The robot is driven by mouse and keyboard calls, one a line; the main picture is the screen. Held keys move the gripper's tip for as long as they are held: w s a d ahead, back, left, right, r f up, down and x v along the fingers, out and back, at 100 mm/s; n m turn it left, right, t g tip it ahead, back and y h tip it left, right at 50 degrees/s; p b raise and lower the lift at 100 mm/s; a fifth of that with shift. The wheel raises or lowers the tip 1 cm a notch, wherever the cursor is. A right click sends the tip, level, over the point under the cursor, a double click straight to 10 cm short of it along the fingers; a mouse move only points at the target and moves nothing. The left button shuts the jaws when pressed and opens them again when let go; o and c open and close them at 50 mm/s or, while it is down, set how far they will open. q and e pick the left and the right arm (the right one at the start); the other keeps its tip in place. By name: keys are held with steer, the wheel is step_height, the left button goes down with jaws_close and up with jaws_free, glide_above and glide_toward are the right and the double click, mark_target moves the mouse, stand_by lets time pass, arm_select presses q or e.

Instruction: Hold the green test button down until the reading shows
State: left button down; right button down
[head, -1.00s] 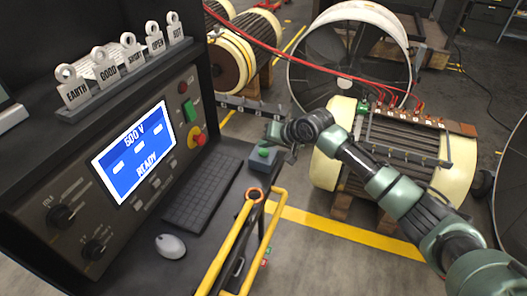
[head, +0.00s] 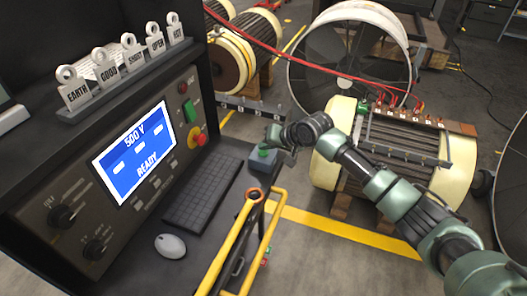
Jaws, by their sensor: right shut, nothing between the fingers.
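The green test button (head: 264,152) sits on top of a small grey-blue box (head: 261,163) at the right end of the console shelf. My right gripper (head: 269,145) is shut and empty, with its fingers pointing down right at the button. I cannot tell whether the fingertips touch it or press it. The console's blue screen (head: 136,152) reads 500 V and READY, with short dashes between the two lines. My left gripper is not in view.
A keyboard (head: 201,190) and a mouse (head: 170,246) lie on the shelf. A motor stator (head: 345,115) with red leads stands behind my right arm. Labelled tags (head: 76,90) line the upper ledge.

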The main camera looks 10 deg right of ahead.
mark_target(266, 153)
steer(key=shift+f, duration=0.5)
stand_by(1.2)
stand_by(3.0)
steer(key=shift+r+p, duration=0.9)
steer(key=shift+p, duration=0.1)
step_height(266, 153, up, 5)
steer(key=p, duration=0.5)
steer(key=shift+r, duration=0.1)
